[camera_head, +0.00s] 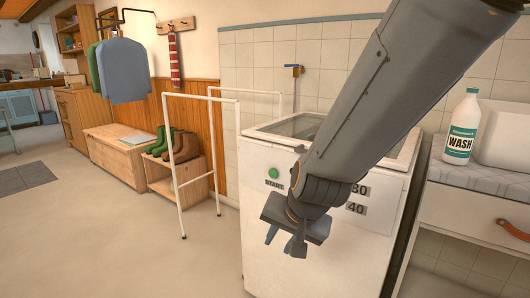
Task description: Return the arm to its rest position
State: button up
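My grey arm (400,85) reaches down from the upper right across the front of a white washing machine (290,245). My gripper (285,243) is at its lower end, in front of the machine's front panel and below the green start button (273,173). Two fingers show, pointing down, with a gap between them. Nothing shows between them. The arm hides part of the machine's top and panel.
A white rail frame (181,195) stands left of the machine. To the right is a counter (470,205) with a leather pull (514,229) and a WASH bottle (462,127). Boots (182,147) sit on a wooden bench (160,178).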

jog(key=s+d+r+n+g+h+p, duration=0.1)
jog(key=s+d+r+n+g, duration=0.2)
jog(key=s, duration=0.5)
jog(key=s+d+r+n+g+h, duration=0.1)
jog(key=s+d+n+g, duration=0.15)
jog(key=s+d, duration=0.45)
jog(key=s+d+r+m+p, duration=0.1)
jog(key=d+r+p, duration=0.4)
jog(key=p, duration=0.9)
jog(key=shift+s+d+r+m, duration=0.2)
jog(key=shift+d+r+m, duration=0.15)
jog(key=shift+r, duration=0.5)
